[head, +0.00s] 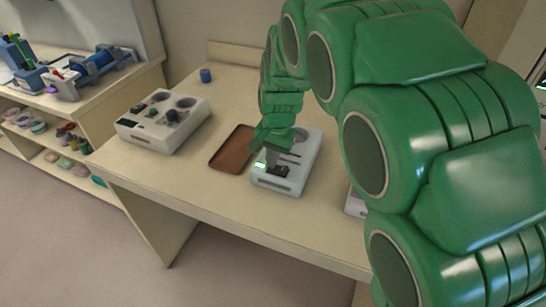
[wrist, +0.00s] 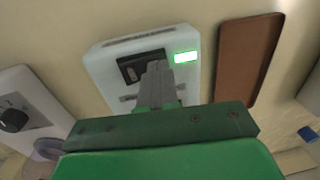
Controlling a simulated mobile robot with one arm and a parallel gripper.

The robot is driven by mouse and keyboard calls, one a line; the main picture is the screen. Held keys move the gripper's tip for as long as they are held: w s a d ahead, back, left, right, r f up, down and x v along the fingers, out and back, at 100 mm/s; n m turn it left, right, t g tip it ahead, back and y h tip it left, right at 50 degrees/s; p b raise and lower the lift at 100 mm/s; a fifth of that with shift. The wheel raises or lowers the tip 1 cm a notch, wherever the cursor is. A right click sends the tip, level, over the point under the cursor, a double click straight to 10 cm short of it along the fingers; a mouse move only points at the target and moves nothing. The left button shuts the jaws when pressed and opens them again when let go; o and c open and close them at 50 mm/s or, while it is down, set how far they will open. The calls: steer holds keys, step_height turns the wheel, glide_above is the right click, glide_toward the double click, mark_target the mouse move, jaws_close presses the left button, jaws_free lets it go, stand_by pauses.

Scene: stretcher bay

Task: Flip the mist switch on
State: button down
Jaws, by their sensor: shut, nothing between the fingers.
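A white box-shaped device (head: 291,184) stands on the table under my gripper, and it fills the upper middle of the wrist view (wrist: 103,70). On its top are a dark recessed switch (wrist: 130,70) and a lit green panel (wrist: 185,57). I cannot read a label, so I cannot tell if this is the mist switch or which way it is set. My gripper (wrist: 153,66) is shut and empty, its fingertips over or against the dark switch; contact is unclear. In the head view, the gripper (head: 271,158) points down at the device and hides part of its top.
A brown tray (head: 232,149) lies left of the device. Farther left is a white unit (head: 162,122) with dark knobs and round recesses. A blue cup (head: 206,75) stands at the back. Part of another white unit (head: 355,203) shows behind my arm. Shelves (head: 88,99) hold small items.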

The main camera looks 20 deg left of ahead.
steer(key=shift+d, duration=0.2)
steer(key=shift+d+r, duration=0.25)
steer(key=shift+d, duration=0.4)
steer(key=shift+r, duration=0.1)
step_height(320, 180, up, 14)
steer(key=a, duration=0.2)
steer(key=shift+a+f, duration=0.15)
steer(key=shift+f, duration=0.05)
stand_by(0.7)
